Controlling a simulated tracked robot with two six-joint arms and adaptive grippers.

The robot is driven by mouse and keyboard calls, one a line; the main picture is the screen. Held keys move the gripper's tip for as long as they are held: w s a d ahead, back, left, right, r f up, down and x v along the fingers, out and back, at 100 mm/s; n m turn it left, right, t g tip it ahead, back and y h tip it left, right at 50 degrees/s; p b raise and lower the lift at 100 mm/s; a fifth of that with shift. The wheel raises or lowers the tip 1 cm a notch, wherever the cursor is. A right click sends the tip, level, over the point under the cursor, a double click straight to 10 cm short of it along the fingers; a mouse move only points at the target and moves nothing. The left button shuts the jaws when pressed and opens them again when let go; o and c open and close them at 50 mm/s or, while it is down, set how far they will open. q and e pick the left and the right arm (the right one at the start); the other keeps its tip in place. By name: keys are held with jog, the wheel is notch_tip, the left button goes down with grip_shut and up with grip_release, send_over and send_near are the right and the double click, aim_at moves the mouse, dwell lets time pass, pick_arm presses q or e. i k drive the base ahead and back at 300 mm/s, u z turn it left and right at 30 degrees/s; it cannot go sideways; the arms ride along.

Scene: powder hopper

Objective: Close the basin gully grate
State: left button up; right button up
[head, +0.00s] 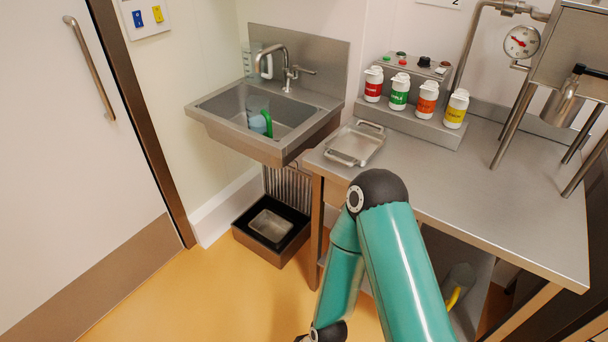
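The gully (256,247) is a low, dark-rimmed box on the floor below the wall basin. Its grate (287,186), a panel of parallel metal bars, stands upright at the back of the box, so the gully is open. A metal pan (271,225) shows inside the gully. The basin above hides the grate's upper part from view, as far as I can tell. One teal arm of mine reaches in from the bottom, bends at its elbow in front of the bench and runs down to the bottom edge. Neither gripper's fingers show.
The steel basin (240,143) overhangs the gully and holds a green and blue item. A bench (480,190) stands at the right, with a shallow tray (354,158), several labelled bottles and a hopper stand. Floor (190,290) left of the gully is clear.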

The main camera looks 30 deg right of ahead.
aim_at(265, 173)
jog(key=k, duration=0.85)
jog(key=z, duration=0.7)
jog(key=i, duration=1)
